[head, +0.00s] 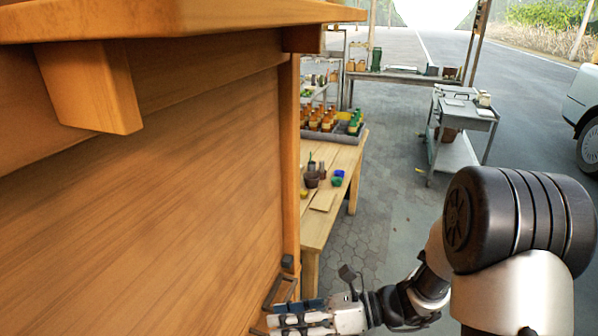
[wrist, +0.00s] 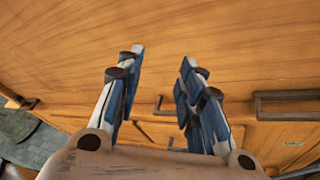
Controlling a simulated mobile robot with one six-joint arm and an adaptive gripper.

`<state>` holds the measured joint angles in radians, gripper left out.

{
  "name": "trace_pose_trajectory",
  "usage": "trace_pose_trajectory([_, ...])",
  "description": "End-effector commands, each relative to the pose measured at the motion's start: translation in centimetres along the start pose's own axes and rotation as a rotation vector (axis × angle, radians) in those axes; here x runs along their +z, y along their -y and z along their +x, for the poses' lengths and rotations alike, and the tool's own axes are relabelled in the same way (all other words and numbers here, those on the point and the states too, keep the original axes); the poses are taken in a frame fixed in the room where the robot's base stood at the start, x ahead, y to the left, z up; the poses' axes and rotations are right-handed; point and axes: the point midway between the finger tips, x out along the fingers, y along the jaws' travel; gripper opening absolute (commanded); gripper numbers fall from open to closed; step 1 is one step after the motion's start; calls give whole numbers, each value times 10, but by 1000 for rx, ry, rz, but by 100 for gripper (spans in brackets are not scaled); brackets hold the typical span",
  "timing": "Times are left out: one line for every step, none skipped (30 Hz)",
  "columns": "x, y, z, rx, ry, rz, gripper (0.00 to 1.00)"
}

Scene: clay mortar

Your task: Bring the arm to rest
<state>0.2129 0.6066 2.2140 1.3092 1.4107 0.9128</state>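My gripper (head: 270,322) shows at the bottom of the head view, at the end of my arm, close beside a large wooden cabinet (head: 150,190). In the wrist view my gripper (wrist: 162,55) has its two blue-padded fingers spread apart, with nothing between them. Beyond the fingers is the wooden surface of the cabinet (wrist: 220,30), with dark handles, one of them a handle (wrist: 285,103) at the right. Whether the fingertips touch the wood I cannot tell.
A wooden table (head: 325,215) with pots and a plant tray (head: 335,133) stands beyond the cabinet. A grey cart (head: 460,120) stands farther back, and a car (head: 585,110) is at the right edge. The paved floor (head: 385,200) between table and cart is clear.

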Motion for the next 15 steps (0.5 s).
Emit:
trace_pose_trajectory([3,-23,-2,14,-84,-132,35])
trace_pose_trajectory([1,-34,-4,22,-135,-207,35])
trace_pose_trajectory([-2,-49,-7,36,-202,-307,35])
trace_pose_trajectory([-4,-59,-10,45,-252,-383,35])
trace_pose_trajectory([-8,-69,-13,56,-303,-459,35])
trace_pose_trajectory([-12,-81,-18,70,-371,-559,35])
trace_pose_trajectory([-15,-89,-23,80,-422,-634,35])
trace_pose_trajectory([-19,-97,-28,92,-473,-710,35])
trace_pose_trajectory([-24,-106,-35,105,-543,-811,35])
trace_pose_trajectory([-28,-112,-41,118,-596,-885,35])
trace_pose_trajectory([-31,-117,-48,128,-648,-960,35])
trace_pose_trajectory([-35,-124,-57,145,-720,-1060,35])
trace_pose_trajectory([-38,-129,-64,159,-775,-1133,35])
trace_pose_trajectory([-40,-132,-72,170,-830,-1206,35])
trace_pose_trajectory([-43,-137,-82,189,-905,-1301,35])
